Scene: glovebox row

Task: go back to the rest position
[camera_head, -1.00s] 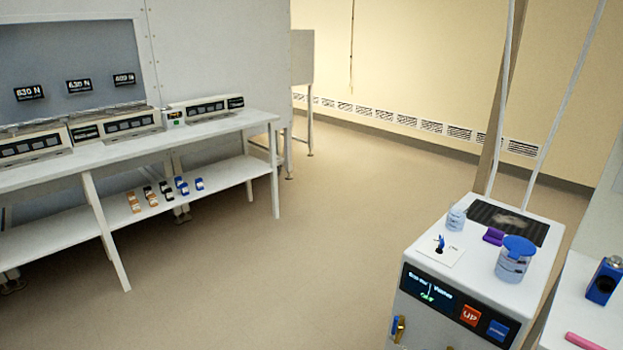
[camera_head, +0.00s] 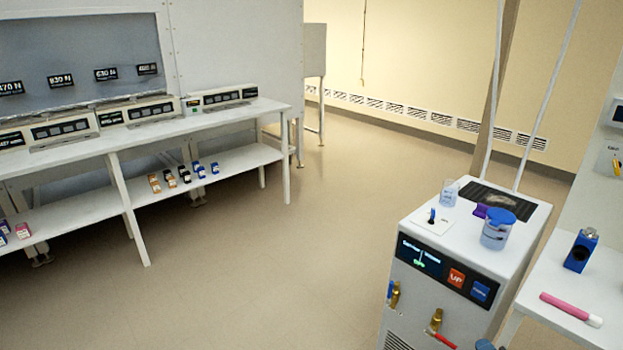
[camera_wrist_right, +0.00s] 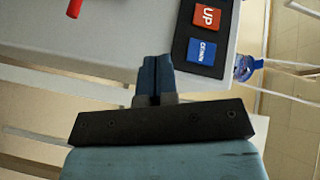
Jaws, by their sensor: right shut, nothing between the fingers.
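My right gripper (camera_wrist_right: 155,77) is shut and empty in the right wrist view, its two blue-grey fingers together. Behind the fingertips is the front of the white control cart (camera_wrist_right: 120,35), with its UP button (camera_wrist_right: 208,18) and a blue button (camera_wrist_right: 201,52) to the right. In the head view only a small grey-blue bit at the bottom edge, in front of the cart (camera_head: 470,265), looks like this gripper (camera_head: 486,344). My left gripper is in neither view.
The cart top carries a blue-lidded jar (camera_head: 497,230), a small clear beaker (camera_head: 449,192) and a blue switch (camera_head: 432,216). Brass valves (camera_head: 394,295) stick out of its front. A bench at right holds a blue device (camera_head: 581,250) and a pink marker (camera_head: 571,307). The middle floor (camera_head: 270,270) is clear.

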